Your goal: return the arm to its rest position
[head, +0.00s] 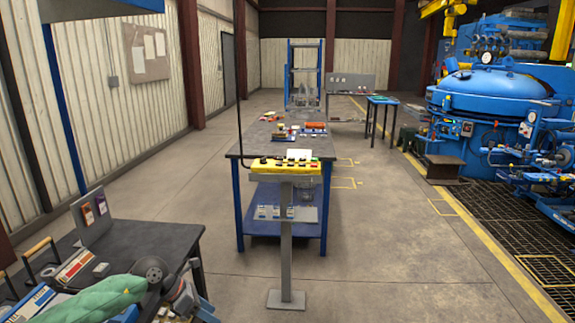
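Neither of my grippers shows in the head view, and I cannot make out either of my arms. What they hold, if anything, is out of sight. A yellow control box (285,166) with buttons stands on a grey post (286,235) in the middle of the view. Behind it is a long workbench (252,143) with blue legs and several small things on its top.
A dark table (165,238) at the lower left carries a green item (95,300), a panel (92,216) and tools. A blue furnace (495,90) stands at right beside a dark floor grating (500,220). The concrete floor (390,255) right of the post is clear.

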